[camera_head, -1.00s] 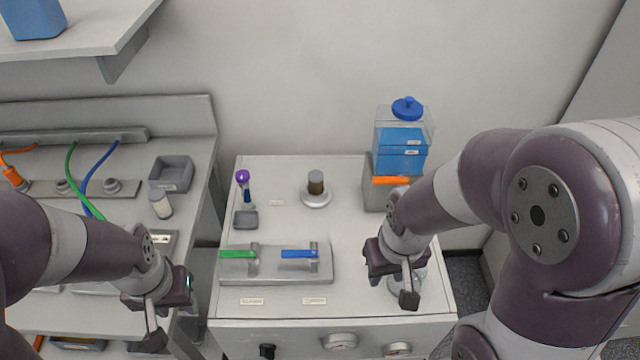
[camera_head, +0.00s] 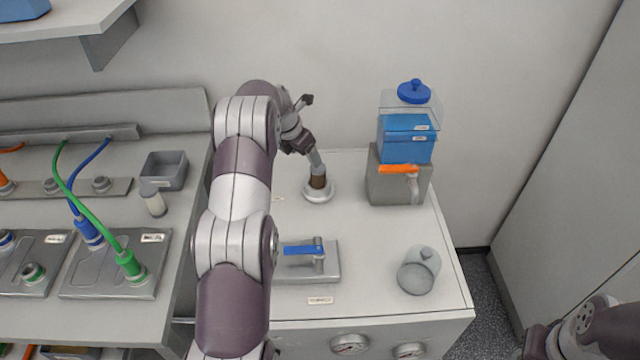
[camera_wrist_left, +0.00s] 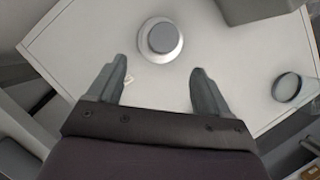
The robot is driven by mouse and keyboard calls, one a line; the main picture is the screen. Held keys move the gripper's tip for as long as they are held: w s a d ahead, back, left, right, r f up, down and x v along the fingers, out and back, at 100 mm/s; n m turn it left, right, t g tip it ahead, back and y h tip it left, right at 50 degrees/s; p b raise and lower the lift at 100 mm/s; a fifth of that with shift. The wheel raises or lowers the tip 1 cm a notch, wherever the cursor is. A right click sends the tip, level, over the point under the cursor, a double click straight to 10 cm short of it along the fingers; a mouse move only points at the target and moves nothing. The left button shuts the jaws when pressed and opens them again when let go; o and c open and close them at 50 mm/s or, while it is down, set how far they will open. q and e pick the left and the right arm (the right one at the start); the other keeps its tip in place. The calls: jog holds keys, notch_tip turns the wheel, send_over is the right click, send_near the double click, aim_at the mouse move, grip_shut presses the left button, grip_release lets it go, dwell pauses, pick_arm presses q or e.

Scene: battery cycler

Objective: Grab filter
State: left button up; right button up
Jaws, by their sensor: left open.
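The task's filter appears to be the small brown cylinder with a grey top (camera_head: 318,181). It stands upright on a round white base (camera_head: 319,195) on the light bench top. In the left wrist view the filter (camera_wrist_left: 162,37) shows from above as a grey disc, ahead of and between the fingertips. My left gripper (camera_head: 312,133) is open and empty, with one finger overlapping the filter's top in the head view. Contact cannot be told there, but the wrist view (camera_wrist_left: 157,80) shows the fingers apart from it. My right gripper (camera_head: 537,343) is partly in view at lower right; its fingers are hidden.
A blue tank (camera_head: 406,138) sits on a grey stand (camera_head: 385,184) with an orange handle, right of the filter. A blue-handled valve plate (camera_head: 325,266) is in front. My left arm hides the bench's left side.

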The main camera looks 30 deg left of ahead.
aim_at(317, 172)
pick_arm(q)
jog(key=x, duration=0.3)
jog(key=p+x, duration=0.1)
jog(key=x, duration=0.3)
jog(key=p+x, duration=0.1)
jog(key=x, duration=0.3)
jog(key=shift+w+d, duration=0.3)
jog(key=shift+d, duration=0.1)
jog(key=shift+w+f, duration=0.25)
jog(key=shift+f, duration=0.15)
jog(key=shift+s+r, duration=0.1)
jog(key=shift+s, duration=0.05)
jog(key=c, duration=0.9)
jog(key=shift+c, duration=0.8)
